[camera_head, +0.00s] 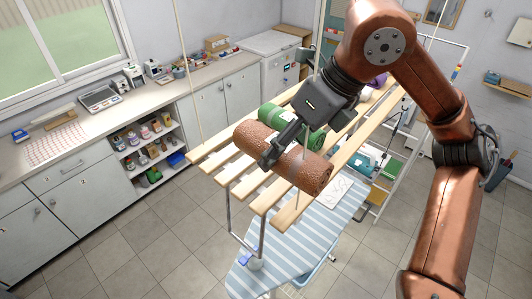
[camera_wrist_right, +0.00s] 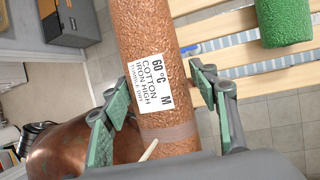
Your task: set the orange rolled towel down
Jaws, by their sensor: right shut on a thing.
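The orange rolled towel (camera_head: 307,168), a brownish-orange terry roll, is at the near part of the wooden slatted rack (camera_head: 208,153) in the head view. My right gripper (camera_head: 286,150) is shut on it from above, one finger on each side. In the right wrist view the towel (camera_wrist_right: 150,45) runs between the fingers (camera_wrist_right: 156,88), with a white care label (camera_wrist_right: 150,84) and a paler band. I cannot tell whether the towel touches the slats or hangs just above them. My left gripper is not in view.
A green rolled towel (camera_head: 290,116) lies on the rack just behind the orange one; it also shows in the right wrist view (camera_wrist_right: 285,22). A purple item (camera_head: 378,80) is farther back. A striped ironing board (camera_head: 290,258) stands below. Bare slats lie at the rack's left.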

